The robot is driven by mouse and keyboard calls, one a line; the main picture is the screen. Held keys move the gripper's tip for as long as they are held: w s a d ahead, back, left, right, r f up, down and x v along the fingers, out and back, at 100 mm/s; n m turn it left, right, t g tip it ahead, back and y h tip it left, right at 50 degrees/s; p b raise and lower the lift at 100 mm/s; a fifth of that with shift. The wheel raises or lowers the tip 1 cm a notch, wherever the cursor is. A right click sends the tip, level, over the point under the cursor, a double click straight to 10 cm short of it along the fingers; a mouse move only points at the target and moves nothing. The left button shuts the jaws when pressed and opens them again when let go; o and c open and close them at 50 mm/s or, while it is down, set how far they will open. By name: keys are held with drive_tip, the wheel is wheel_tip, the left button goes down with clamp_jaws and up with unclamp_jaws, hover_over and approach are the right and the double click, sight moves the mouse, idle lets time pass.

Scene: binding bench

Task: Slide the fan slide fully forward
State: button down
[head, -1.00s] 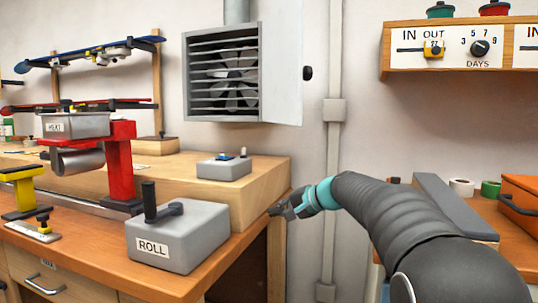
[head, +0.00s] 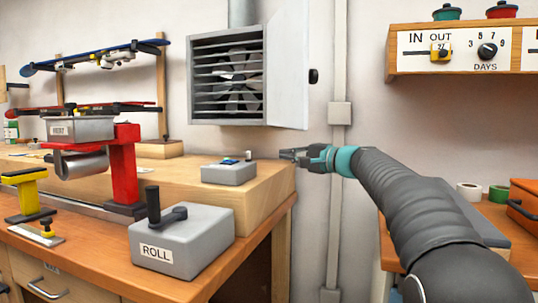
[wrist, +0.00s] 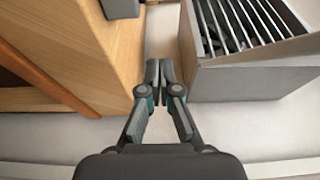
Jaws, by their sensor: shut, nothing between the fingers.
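A small grey box (head: 228,174) on the raised wooden block has a blue piece (head: 229,161) and a pale upright knob (head: 248,156) on top. It looks like the fan slide, but its label and exact setting are too small to read. My gripper (head: 286,154) is to the right of the box, near the block's right end, pointing left. It is shut and empty, apart from the box. In the wrist view the fingertips (wrist: 159,72) are together; the slide cannot be made out there.
The louvred fan housing (head: 226,115) with its open door (head: 288,75) hangs above the box. The grey ROLL box (head: 180,240) with a crank stands in front. A wall pipe (head: 340,170) runs behind my arm.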

sight(248, 156)
drive_tip(key=p+x, duration=0.2)
drive_tip(key=x, duration=0.7)
drive_tip(key=shift+a, duration=0.3)
drive_tip(key=shift+s+a+b, duration=0.2)
drive_tip(key=shift+s+a, duration=0.1)
drive_tip(key=shift+s, duration=0.6)
drive_tip(key=shift+s+a+b, duration=0.15)
drive_tip(key=shift+s+a, duration=0.1)
drive_tip(key=shift+s, duration=0.65)
drive_tip(key=s+b, duration=0.1)
drive_tip(key=s, duration=0.1)
drive_tip(key=s+a+b, duration=0.1)
drive_tip(key=s+b, duration=0.1)
drive_tip(key=s+a+b, duration=0.1)
drive_tip(key=b, duration=0.1)
drive_tip(key=shift+s+a+f, duration=0.1)
drive_tip(key=shift+s+f, duration=0.05)
drive_tip(key=shift+s, duration=0.4)
